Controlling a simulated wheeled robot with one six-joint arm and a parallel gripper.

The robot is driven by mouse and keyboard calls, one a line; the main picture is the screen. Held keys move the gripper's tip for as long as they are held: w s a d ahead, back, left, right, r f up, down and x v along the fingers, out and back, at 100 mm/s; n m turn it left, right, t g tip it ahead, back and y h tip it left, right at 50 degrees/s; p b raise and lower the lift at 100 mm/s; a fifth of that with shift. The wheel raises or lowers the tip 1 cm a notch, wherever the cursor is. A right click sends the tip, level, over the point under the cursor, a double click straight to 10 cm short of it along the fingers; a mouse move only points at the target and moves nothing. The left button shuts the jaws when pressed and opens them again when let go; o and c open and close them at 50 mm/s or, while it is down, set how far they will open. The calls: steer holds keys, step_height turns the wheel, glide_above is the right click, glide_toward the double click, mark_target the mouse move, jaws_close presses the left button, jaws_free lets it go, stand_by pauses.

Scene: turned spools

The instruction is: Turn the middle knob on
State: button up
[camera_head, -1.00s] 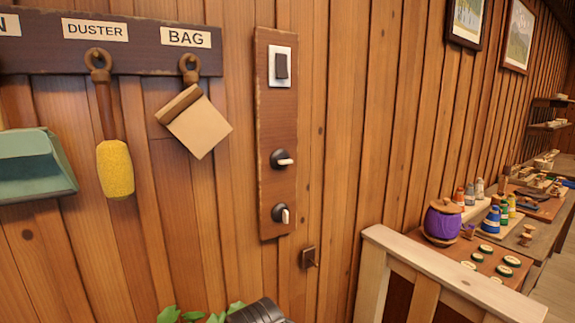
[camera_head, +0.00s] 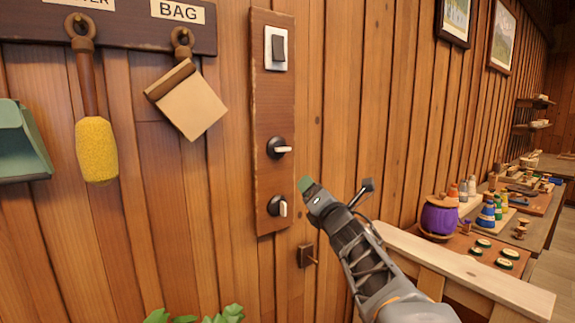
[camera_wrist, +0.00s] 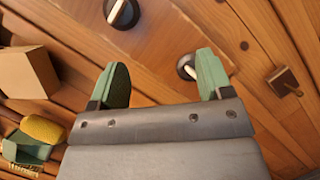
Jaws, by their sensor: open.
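A dark wooden panel (camera_head: 271,105) on the wall carries a white-framed switch at its top and two round black knobs below. The middle knob (camera_head: 278,148) has a white pointer lying nearly level to the right. The lower knob (camera_head: 277,208) has its pointer hanging down. My gripper (camera_head: 308,186) is in front of the wall, just right of the lower knob. In the wrist view, its green fingers (camera_wrist: 164,80) are apart with nothing between them but part of the lower knob (camera_wrist: 186,68) behind. The middle knob (camera_wrist: 122,13) shows at that view's top edge.
The switch (camera_head: 277,48) is above the knobs. A duster (camera_head: 97,150) and a bag (camera_head: 186,102) hang at left. A small wooden peg (camera_head: 306,256) is below right of the panel. A pale wooden rail (camera_head: 470,270) and a bench with a purple spool (camera_head: 439,217) are at right.

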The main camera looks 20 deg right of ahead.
mark_target(282, 149)
steer(key=w+a+r+n+t+y+p, duration=0.1)
steer(key=w+a+r+n+y+p, duration=0.1)
steer(key=w+r+n+y, duration=0.4)
steer(key=w+r+n+p, duration=0.1)
steer(key=w+r+n, duration=0.1)
steer(key=w+n, duration=0.3)
steer(key=shift+w+a+n+t+p, duration=0.25)
steer(key=shift+w+n+t+p, duration=0.05)
steer(key=shift+w+n+p, duration=0.1)
steer(key=shift+y, duration=0.3)
steer(key=c, duration=0.9)
